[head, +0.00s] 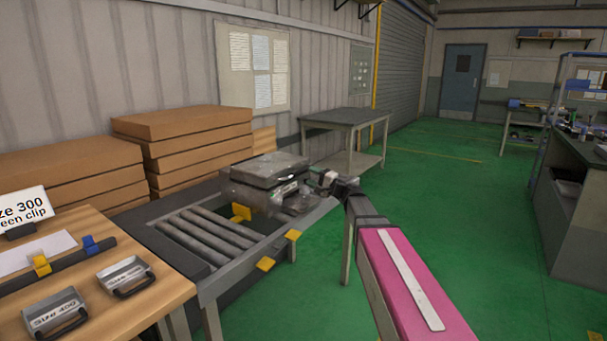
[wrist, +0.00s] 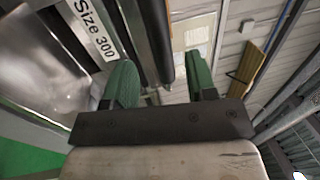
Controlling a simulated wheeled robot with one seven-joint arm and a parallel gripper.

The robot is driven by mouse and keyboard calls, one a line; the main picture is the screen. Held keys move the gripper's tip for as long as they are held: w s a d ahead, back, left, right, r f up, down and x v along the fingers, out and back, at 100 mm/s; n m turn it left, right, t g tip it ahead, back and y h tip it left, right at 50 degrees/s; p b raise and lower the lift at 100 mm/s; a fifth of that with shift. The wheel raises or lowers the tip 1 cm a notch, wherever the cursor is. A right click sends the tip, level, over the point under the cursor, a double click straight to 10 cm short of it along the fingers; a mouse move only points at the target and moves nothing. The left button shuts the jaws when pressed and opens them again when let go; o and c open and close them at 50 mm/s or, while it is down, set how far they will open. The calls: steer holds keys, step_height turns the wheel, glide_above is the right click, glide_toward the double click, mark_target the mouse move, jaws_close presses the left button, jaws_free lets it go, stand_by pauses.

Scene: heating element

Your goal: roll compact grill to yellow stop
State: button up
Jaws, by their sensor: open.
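The compact grill (head: 270,170), a grey metal box with a flat lid, sits at the far end of a roller conveyor (head: 208,232). In the wrist view, a shiny metal body (wrist: 45,70) with a "Size 300" label fills the left side. A yellow stop (head: 240,212) stands by the rollers on the near side of the grill. My gripper (head: 326,180) is at the grill's right side; its fingertips are hard to make out there. In the wrist view, my gripper (wrist: 162,78) has its green fingers apart, with a dark bar (wrist: 154,35) showing between them; contact cannot be told.
A wooden table (head: 130,310) at left holds a "Size 300 green clip" sign (head: 22,208) and metal handled plates (head: 55,308). Stacked brown boxes (head: 190,125) stand behind.

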steer(key=shift+v, duration=1.85)
steer(key=s+a+f+n+g+h, duration=0.1)
steer(key=s+f+n+g+h, duration=0.2)
steer(key=s+f, duration=0.5)
steer(key=s+f+n+g+h, duration=0.1)
steer(key=s+f+g+h, duration=0.3)
steer(key=f, duration=0.7)
steer(key=s+d+f+n+g+h, duration=0.1)
steer(key=s+d+f+h, duration=0.3)
steer(key=s, duration=0.4)
steer(key=s+d+f+n+g+h, duration=0.2)
steer(key=s+d+f+g+h, duration=0.1)
steer(key=s+d+f+h, duration=0.2)
step_height(320, 180, down, 4)
steer(key=s+d, duration=0.2)
steer(key=s, duration=0.1)
steer(key=shift+r+g, duration=0.15)
steer(key=shift+g, duration=0.25)
steer(key=shift+d, duration=0.15)
